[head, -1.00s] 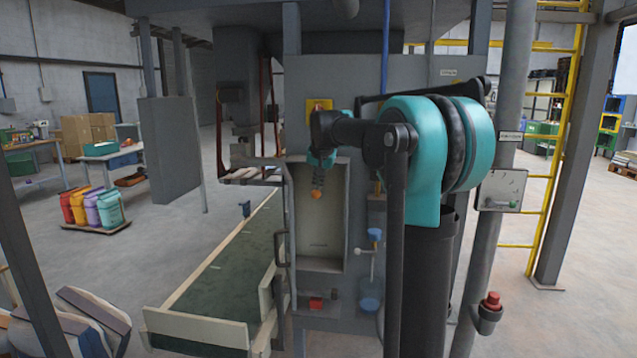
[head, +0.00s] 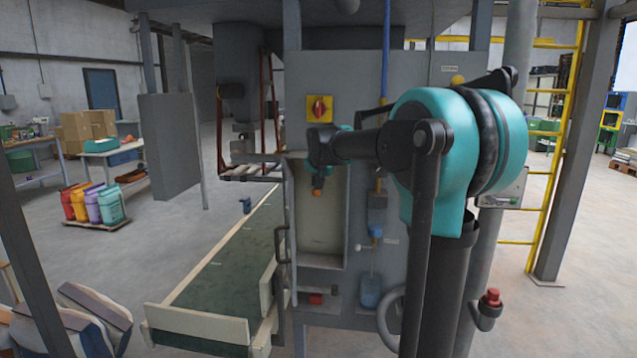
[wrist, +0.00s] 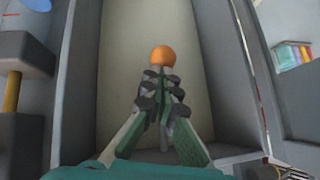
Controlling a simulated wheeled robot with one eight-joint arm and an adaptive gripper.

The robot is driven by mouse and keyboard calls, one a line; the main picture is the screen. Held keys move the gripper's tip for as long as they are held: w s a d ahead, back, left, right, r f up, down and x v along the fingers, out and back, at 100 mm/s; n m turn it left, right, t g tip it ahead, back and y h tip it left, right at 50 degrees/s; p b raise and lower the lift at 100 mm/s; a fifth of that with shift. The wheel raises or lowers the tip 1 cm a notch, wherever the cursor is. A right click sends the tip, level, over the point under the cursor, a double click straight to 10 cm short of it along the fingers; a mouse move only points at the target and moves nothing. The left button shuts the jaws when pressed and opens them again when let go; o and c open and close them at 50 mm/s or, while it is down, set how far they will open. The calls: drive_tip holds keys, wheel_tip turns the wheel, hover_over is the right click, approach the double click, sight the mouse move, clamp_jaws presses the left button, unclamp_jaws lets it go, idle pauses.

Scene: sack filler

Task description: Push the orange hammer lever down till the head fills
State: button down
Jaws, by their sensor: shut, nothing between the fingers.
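The orange hammer lever shows as a round orange tip (head: 318,192) in front of the pale recess (head: 322,225) of the grey machine. In the wrist view the orange tip (wrist: 163,55) lies straight beyond my fingertips, near the top centre. In the head view my gripper (head: 319,180) is small and just above the tip.
A red rotary switch on a yellow plate (head: 319,109) is above the recess. A blue-topped fitting (head: 375,232) is to its right. A green conveyor (head: 215,285) runs at the left. A red button (head: 491,297) sits on a post at the lower right.

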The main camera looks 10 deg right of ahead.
sight(317, 196)
drive_tip(key=shift+s+a+f+t+h, duration=0.15)
drive_tip(key=shift+s+f+t, duration=0.15)
drive_tip(key=shift+f+t, duration=0.25)
drive_tip(key=shift+s+a+f+t+h, duration=0.15)
drive_tip(key=shift+s+f+t, duration=0.2)
drive_tip(key=shift+t, duration=0.2)
drive_tip(key=shift+s+f, duration=0.2)
drive_tip(key=shift+f, duration=0.9)
